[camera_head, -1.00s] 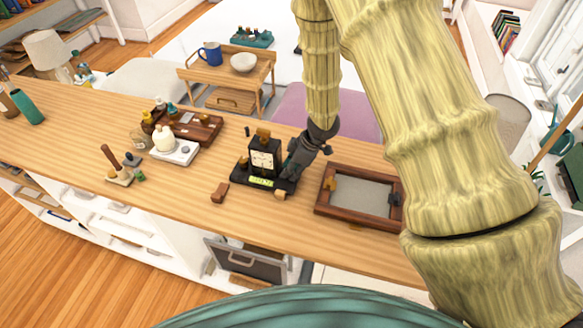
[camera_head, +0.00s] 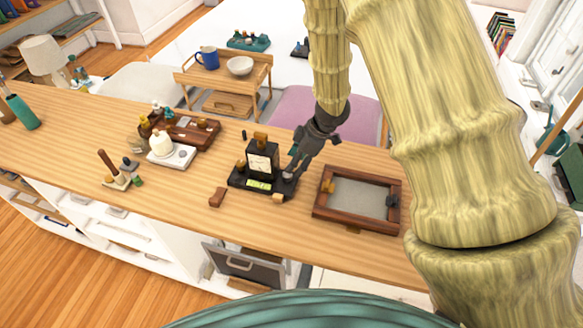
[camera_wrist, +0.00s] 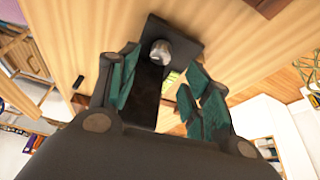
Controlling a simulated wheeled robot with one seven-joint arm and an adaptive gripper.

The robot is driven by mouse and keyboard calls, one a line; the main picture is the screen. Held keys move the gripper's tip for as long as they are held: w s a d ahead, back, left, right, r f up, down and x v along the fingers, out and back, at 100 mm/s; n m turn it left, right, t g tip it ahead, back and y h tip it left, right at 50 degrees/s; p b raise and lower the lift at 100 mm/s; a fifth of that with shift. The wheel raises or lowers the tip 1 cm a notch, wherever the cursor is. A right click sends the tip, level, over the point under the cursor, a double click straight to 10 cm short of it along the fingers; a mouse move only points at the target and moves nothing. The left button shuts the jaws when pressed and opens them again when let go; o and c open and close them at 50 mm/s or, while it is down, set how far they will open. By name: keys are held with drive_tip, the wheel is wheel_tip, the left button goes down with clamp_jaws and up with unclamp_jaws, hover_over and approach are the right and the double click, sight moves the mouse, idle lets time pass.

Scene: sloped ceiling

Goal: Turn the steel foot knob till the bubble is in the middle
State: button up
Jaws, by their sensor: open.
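The levelling stand (camera_head: 240,183) is a dark base on the wooden counter, with an upright black block bearing a pale dial (camera_head: 259,162). A yellow-green bubble vial (camera_head: 259,185) lies along its front; the bubble's place is too small to tell. The steel foot knob (camera_head: 289,177) is at the stand's right; it shows as a round grey knob in the wrist view (camera_wrist: 160,52). My gripper (camera_head: 293,167) is just above and behind that knob, open and empty. In the wrist view, its teal fingers (camera_wrist: 160,72) stand apart, with the knob beyond and between their tips.
A wood-framed tray (camera_head: 318,207) lies to the right of the stand, and a small brown block (camera_head: 217,197) to its left. A white scale-like device (camera_head: 171,157) and a brown wooden case (camera_head: 197,132) stand farther left. Bare counter lies in front of the stand.

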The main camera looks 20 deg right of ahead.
drive_tip(key=shift+v, duration=2.7)
